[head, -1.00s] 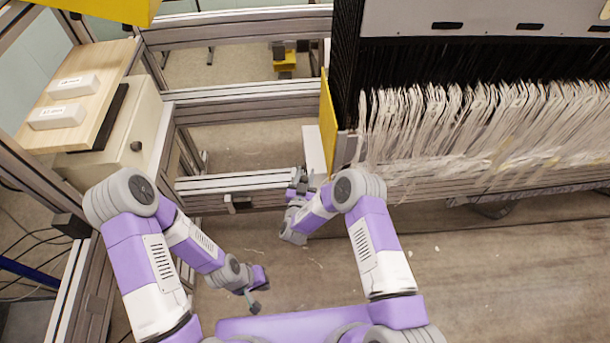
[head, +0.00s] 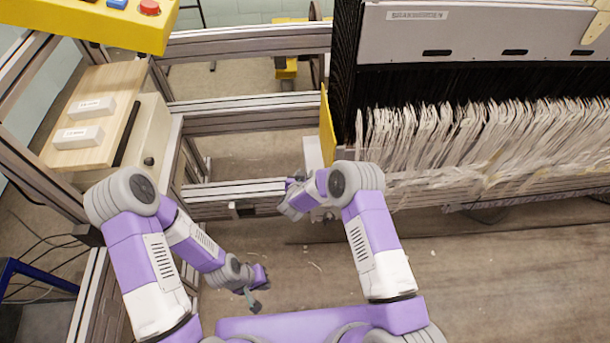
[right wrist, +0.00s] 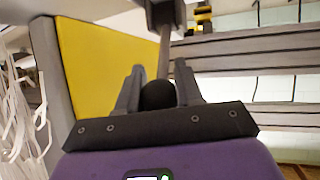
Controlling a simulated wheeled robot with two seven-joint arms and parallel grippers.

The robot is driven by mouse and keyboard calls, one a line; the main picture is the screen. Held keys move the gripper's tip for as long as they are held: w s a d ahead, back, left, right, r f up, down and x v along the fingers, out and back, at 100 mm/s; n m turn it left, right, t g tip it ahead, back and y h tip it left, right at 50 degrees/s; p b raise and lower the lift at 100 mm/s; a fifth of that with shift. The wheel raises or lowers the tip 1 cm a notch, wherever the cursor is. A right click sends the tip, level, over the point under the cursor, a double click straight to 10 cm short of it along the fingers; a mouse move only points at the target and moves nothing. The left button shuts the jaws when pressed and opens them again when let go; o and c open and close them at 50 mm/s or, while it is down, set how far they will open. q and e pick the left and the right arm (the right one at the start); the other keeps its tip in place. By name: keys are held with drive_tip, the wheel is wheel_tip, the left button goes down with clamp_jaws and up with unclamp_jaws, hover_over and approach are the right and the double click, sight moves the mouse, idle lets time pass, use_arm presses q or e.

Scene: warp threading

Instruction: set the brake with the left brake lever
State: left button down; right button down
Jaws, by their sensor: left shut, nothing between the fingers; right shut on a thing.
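In the right wrist view, a grey lever (right wrist: 165,50) with a round black knob (right wrist: 158,95) comes down from a black block; I take it for the left brake lever. My right gripper (right wrist: 160,70) is shut on the knob, one finger on each side. In the head view, my right arm reaches the machine's front rail beside the yellow panel. The lever and fingers cannot be made out there. My left gripper (head: 252,299) is shut and empty, low over the floor at the left, well apart from the lever.
The yellow panel (right wrist: 105,65) stands just left of the lever in the right wrist view. In the head view, hanging white warp threads (head: 450,140) fill the right side. Metal rails (head: 232,190) cross the front. A wooden board (head: 95,110) with two white blocks lies at upper left.

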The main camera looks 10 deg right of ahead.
drive_tip(key=shift+w+r, duration=0.35)
drive_tip(key=shift+w, duration=0.15)
drive_tip(key=c, duration=0.8)
unclamp_jaws()
drive_tip(key=shift+f, duration=0.1)
drive_tip(key=shift+o, duration=0.2)
drive_tip(key=shift+s, duration=0.2)
drive_tip(key=p+v, duration=0.2)
drive_tip(key=v, duration=0.5)
drive_tip(key=shift+s, duration=0.15)
drive_tip(key=shift+a, duration=0.1)
